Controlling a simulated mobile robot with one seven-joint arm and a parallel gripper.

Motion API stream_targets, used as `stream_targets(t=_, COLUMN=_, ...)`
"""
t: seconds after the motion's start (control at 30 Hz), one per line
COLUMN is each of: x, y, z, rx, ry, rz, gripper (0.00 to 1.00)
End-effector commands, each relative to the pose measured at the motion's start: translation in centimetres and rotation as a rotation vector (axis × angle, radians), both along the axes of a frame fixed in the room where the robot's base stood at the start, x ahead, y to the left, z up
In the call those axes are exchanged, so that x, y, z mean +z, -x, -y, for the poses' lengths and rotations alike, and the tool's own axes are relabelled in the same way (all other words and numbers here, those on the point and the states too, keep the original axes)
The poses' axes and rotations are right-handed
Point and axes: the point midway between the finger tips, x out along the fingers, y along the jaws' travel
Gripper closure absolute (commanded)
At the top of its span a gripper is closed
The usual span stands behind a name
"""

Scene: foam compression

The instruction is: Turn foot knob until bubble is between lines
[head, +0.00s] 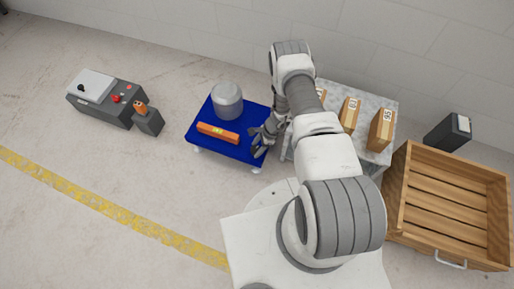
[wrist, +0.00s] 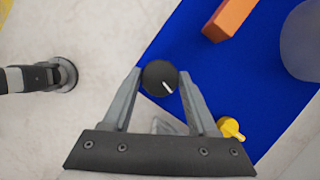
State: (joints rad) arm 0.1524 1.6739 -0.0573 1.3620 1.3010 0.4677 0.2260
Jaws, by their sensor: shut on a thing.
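The foot knob (wrist: 160,76) is a round black knob with a white pointer line, at a corner of the blue platform (wrist: 185,50). In the wrist view my gripper (wrist: 160,80) has its two fingers shut on the knob, one on each side. The white line points down and to the right. The orange level (head: 218,132) lies on the blue platform in the head view, and part of it shows in the wrist view (wrist: 229,18). Its vial is a small greenish patch; the bubble is too small to tell. In the head view my gripper (head: 262,146) is at the platform's right side.
A grey cylinder (head: 227,100) stands on the platform behind the level. A yellow knob (wrist: 231,129) is close to my right finger. A grey table (head: 372,95) with numbered wooden blocks stands to the right, beside a wooden crate (head: 455,198). A control box (head: 106,98) stands at the left.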

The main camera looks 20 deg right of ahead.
Motion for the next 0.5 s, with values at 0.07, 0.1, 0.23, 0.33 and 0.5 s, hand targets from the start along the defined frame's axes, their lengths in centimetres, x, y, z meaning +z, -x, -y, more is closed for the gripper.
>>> stream_targets(t=0.07, x=0.02, y=-0.1, z=0.04, rx=0.013, ry=0.001, rz=0.002, gripper=0.97)
stream_targets(t=0.1, x=0.02, y=-0.11, z=0.03, rx=0.015, ry=0.001, rz=0.002, gripper=0.97)
stream_targets(t=0.23, x=0.02, y=-0.1, z=0.04, rx=0.014, ry=0.002, rz=0.002, gripper=0.97)
stream_targets(t=0.33, x=0.02, y=-0.11, z=0.05, rx=0.014, ry=0.002, rz=0.002, gripper=0.97)
stream_targets(t=0.5, x=0.02, y=-0.1, z=0.05, rx=0.014, ry=0.002, rz=0.001, gripper=0.16)
